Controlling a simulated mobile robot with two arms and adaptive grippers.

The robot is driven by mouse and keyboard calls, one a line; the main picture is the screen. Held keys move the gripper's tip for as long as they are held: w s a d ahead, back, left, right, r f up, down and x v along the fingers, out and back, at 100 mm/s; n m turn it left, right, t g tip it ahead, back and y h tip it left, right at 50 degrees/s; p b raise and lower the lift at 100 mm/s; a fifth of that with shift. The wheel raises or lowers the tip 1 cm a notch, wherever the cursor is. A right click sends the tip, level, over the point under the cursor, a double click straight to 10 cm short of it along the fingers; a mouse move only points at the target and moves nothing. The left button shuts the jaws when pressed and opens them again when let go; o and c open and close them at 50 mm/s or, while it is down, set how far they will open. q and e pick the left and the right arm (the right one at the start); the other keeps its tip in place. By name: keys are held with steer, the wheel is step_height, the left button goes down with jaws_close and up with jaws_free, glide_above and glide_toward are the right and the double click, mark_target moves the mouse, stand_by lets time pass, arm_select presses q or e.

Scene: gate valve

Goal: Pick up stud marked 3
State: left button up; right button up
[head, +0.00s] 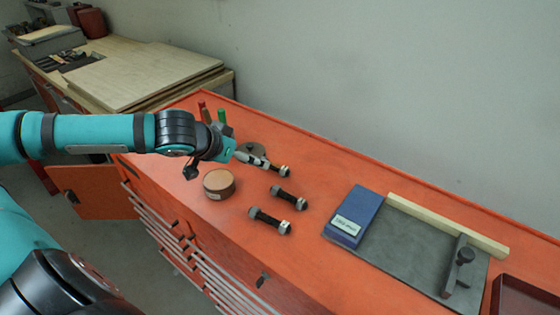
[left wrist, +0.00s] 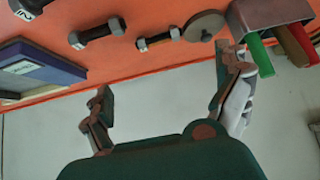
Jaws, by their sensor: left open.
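Three dark threaded studs with grey nuts lie on the orange bench top: a far one (head: 281,169), a middle one (head: 288,197) and a near one (head: 270,221). In the left wrist view the far stud (left wrist: 160,39), the middle stud (left wrist: 97,33) and part of the near stud (left wrist: 27,8) show along the top. A nut face on the near stud bears a mark that looks like a 2; I cannot make out a 3. My left gripper (head: 255,159) is open and empty, above the bench close to the far stud; its spread fingers also show in the left wrist view (left wrist: 165,75).
A grey disc (head: 251,149) lies by the far stud. A brown round tin (head: 219,183) stands left of the studs. Red and green handles (head: 203,110) stand behind. A blue box (head: 355,215) and grey mat (head: 420,258) lie right. A wall borders the bench.

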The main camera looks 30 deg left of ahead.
arm_select(q)
steer(key=p+x, duration=0.1)
steer(key=x, duration=0.2)
steer(key=p, duration=0.2)
glide_toward(272, 167)
steer(key=w, duration=0.1)
steer(key=w+f, duration=0.1)
steer(key=shift+w+f, duration=0.3)
steer(key=shift+w, duration=0.05)
steer(key=shift+w+f, duration=0.2)
steer(key=p+x, duration=0.2)
steer(key=x, duration=0.2)
steer(key=shift+w+d, duration=0.1)
steer(key=shift+w, duration=0.3)
steer(key=shift+w+f, duration=0.2)
steer(key=shift+f, duration=0.1)
arm_select(e)
steer(key=s+r, duration=0.3)
steer(key=r, duration=0.2)
arm_select(q)
steer(key=shift+c, duration=0.3)
arm_select(e)
steer(key=shift+s, duration=0.1)
arm_select(q)
steer(key=shift+s, duration=0.1)
steer(key=shift+c, duration=1.1)
steer(key=shift+r, duration=0.1)
steer(key=c, duration=0.9)
